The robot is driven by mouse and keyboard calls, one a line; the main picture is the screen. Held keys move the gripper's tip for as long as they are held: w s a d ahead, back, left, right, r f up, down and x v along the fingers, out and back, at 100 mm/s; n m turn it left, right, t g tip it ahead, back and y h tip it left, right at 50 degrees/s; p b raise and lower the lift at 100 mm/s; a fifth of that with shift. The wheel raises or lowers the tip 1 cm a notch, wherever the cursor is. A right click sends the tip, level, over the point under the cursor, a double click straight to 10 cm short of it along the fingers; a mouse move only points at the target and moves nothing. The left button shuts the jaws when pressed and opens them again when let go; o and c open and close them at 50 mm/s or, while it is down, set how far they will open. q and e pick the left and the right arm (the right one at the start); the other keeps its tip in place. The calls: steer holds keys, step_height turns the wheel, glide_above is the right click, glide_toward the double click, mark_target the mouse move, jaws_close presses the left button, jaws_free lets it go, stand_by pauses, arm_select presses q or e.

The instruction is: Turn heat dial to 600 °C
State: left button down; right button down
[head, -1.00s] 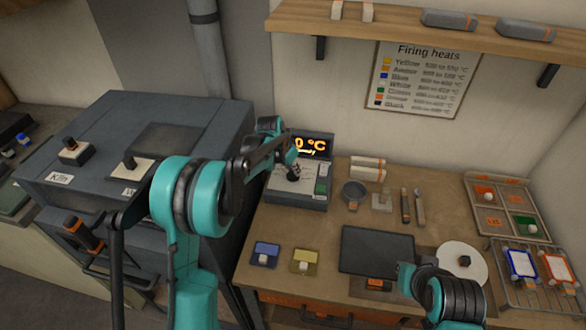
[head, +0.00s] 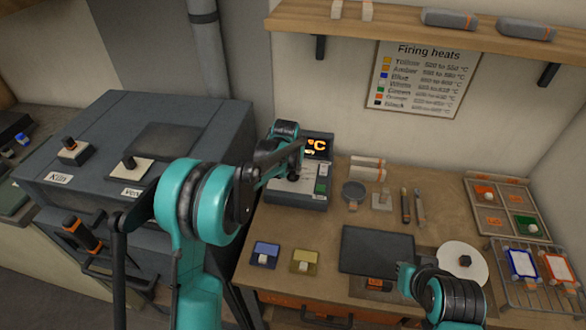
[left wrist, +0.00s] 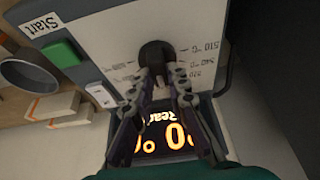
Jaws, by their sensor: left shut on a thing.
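The control box (head: 301,198) stands against the wall at the left end of the bench. Its lit orange display (head: 317,147) is partly covered by my arm; "°C" shows. In the left wrist view, part of "Ready" and a zero show on the display (left wrist: 160,138). The dark heat dial (left wrist: 154,52) sits on the box's pale face, beside marks such as 510 °C and 540 °C. My left gripper (left wrist: 158,74) is shut on the dial. The dial's pointer cannot be made out. My right gripper (head: 405,278) is low over the bench's front; its fingers are unclear.
A green button (left wrist: 63,53) and a "Start" label (left wrist: 40,25) are on the box's face. The kiln (head: 135,140) stands left of the bench. A firing heats chart (head: 424,80) hangs on the wall.

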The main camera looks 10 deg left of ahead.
stand_by(0.4)
arm_select(q)
steer(key=c, duration=1.5)
jaws_free()
steer(key=v, duration=1.2)
